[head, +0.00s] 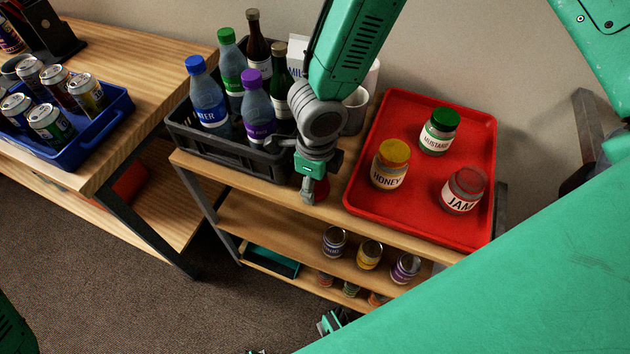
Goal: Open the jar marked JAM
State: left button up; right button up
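The jar marked JAM (461,197) stands upright on the red tray (390,224), near its right side, with its red lid (469,180) on. My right gripper (307,193) points down left of the tray, above the shelf top near the black crate, well apart from the JAM jar. Its fingers are seen nearly edge-on, so I cannot tell whether they are open.
The HONEY jar (391,166) and MUSTARD jar (438,132) share the tray. A black crate (215,153) of bottles stands left of my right gripper. Cans (369,255) stand on the lower shelf.

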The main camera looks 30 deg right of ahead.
aim_at(317, 185)
jog(key=shift+o, duration=1.2)
jog(key=shift+d+f, duration=0.1)
jog(key=shift+d, duration=0.05)
notch_tip(317, 185, up, 12)
jog(key=p, duration=0.3)
jog(key=shift+r, duration=0.2)
